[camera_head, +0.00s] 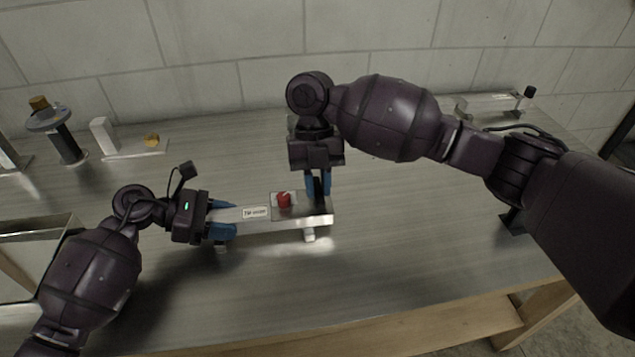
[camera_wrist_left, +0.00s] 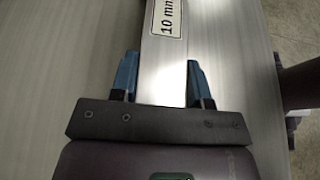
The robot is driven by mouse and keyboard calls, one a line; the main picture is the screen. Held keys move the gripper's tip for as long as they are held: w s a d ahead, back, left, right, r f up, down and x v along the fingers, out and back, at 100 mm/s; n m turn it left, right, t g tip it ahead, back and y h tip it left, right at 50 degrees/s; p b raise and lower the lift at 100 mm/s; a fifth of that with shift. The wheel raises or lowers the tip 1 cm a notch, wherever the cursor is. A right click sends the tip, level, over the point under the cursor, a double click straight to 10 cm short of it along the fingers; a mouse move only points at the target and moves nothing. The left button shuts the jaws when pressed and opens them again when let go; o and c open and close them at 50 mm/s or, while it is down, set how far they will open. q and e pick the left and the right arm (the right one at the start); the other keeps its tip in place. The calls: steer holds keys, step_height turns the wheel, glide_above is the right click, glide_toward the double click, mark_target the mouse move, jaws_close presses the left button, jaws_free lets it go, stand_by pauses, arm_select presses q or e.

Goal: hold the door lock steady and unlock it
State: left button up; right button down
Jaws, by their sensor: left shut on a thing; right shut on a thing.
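The door lock (camera_head: 290,224) is a bright aluminium bar raised above the metal bench on short feet, with a printed label and a red knob (camera_head: 284,198) on top. My left gripper (camera_head: 222,231) is shut on its left end, one blue finger on each side; the left wrist view shows the bar (camera_wrist_left: 163,72) between the fingers (camera_wrist_left: 160,85). My right gripper (camera_head: 318,188) points down at the right end, just right of the red knob, its blue fingers shut on a part of the lock. The fingers hide which part that is.
A black post with a round grey top (camera_head: 62,135) and a white block (camera_head: 103,136) stand at the back left. An open bin (camera_head: 40,225) is at the left edge. Another metal fixture (camera_head: 495,104) stands at the back right. The bench front is clear.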

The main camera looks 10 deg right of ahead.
steer(key=c, duration=1)
jaws_free()
steer(key=shift+c, duration=0.2)
steer(key=shift+r, duration=0.1)
steer(key=v, duration=1.1)
steer(key=shift+w+r, duration=0.15)
steer(key=shift+r, duration=0.25)
arm_select(q)
steer(key=o, duration=1.1)
steer(key=shift+o, duration=0.2)
